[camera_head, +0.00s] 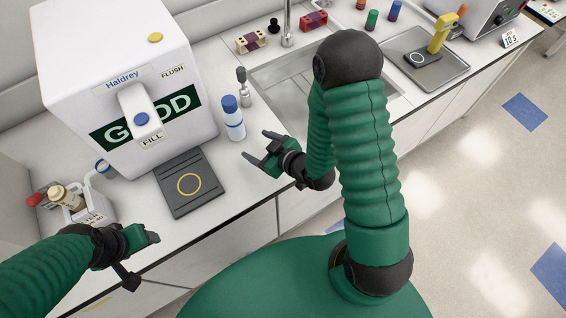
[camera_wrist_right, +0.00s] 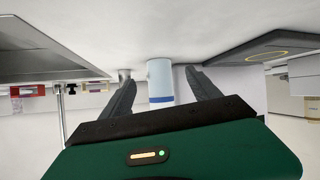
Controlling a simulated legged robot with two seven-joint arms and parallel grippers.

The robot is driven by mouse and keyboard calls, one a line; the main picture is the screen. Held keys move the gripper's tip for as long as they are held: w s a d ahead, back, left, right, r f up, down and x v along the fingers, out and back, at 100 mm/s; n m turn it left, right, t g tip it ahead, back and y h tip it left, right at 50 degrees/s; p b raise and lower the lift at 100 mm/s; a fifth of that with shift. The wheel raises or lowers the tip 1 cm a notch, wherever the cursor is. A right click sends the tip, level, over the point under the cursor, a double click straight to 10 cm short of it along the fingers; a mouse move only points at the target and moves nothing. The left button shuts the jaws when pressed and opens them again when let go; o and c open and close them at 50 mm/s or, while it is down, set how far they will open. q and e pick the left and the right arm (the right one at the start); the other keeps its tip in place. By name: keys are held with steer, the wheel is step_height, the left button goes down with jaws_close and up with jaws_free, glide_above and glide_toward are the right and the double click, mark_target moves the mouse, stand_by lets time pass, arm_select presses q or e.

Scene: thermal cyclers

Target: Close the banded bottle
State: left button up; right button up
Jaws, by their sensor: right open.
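The banded bottle (camera_head: 234,122) stands upright on the counter, right of the white machine. It is white with a blue band, and a blue cap (camera_head: 229,103) sits at its top; I cannot tell whether the cap is fully shut. My right gripper (camera_head: 257,147) is open and empty, to the right and front of the bottle, with its fingers pointing toward it. In the right wrist view, which looks upside down, the bottle (camera_wrist_right: 160,78) shows between the open fingers (camera_wrist_right: 158,92), beyond the tips; its cap is hidden. My left gripper (camera_head: 142,258) is open and empty near the counter's front left.
The white machine (camera_head: 75,75) stands behind a dark pad with a yellow ring (camera_head: 164,188). A grey dispenser (camera_head: 243,85) stands behind the bottle, and the sink (camera_head: 275,80) lies to the right. A caddy with bottles (camera_head: 88,211) is at left.

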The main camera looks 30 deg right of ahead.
steer(key=s+d+g+h, duration=0.1)
steer(key=s+r+m+g+h, duration=0.1)
steer(key=g, duration=0.1)
steer(key=s+d+r+m+g+h, duration=0.1)
steer(key=shift+s+d+g, duration=0.2)
steer(key=shift+d+g, duration=0.1)
steer(key=s+a+r+m+g, duration=0.1)
steer(key=s+r+g, duration=0.3)
steer(key=s, duration=0.5)
steer(key=shift+s+a+r+m+g, duration=0.3)
steer(key=shift+s+r+m, duration=0.1)
steer(key=shift+m, duration=0.5)
